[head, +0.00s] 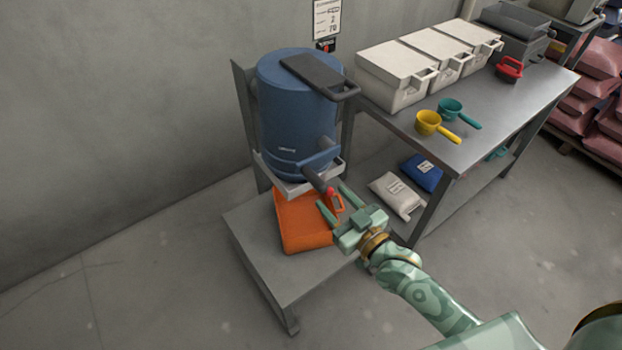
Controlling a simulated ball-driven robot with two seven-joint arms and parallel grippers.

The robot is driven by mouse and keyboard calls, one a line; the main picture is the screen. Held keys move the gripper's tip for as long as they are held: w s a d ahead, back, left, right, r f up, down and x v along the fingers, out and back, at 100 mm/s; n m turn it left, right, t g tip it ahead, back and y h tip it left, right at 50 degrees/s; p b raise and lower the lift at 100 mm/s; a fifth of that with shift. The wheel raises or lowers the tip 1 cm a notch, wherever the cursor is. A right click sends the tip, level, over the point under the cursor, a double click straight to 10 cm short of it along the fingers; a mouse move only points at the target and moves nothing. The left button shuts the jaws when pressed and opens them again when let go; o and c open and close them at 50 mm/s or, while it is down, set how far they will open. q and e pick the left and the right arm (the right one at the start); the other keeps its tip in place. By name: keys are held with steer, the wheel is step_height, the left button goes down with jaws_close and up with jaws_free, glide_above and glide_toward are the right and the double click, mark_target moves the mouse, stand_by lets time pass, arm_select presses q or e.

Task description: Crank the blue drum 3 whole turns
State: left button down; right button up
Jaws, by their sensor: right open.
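The blue drum (285,115) stands upright in a grey metal frame near the wall, with a dark lid with a handle (318,76) on top. A crank sticks out low on its front right. Its dark grip (317,180) slopes down to the right and ends in a red tip (330,191). My right gripper (334,201) is open, its two green fingers pointing up and left toward the red tip. No grip on the crank shows; I cannot tell whether the fingers touch it. My left gripper is not in view.
An orange container (303,226) sits on the low grey platform (262,262) under the drum. To the right, a metal table (490,110) holds white bins (398,75), a yellow scoop (428,122), a teal scoop (450,110) and a red-handled item (509,69). Bags lie on its lower shelf.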

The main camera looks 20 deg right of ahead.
mark_target(304, 168)
steer(key=b+x, duration=0.1)
steer(key=x, duration=0.8)
steer(key=shift+f, duration=0.1)
jaws_close()
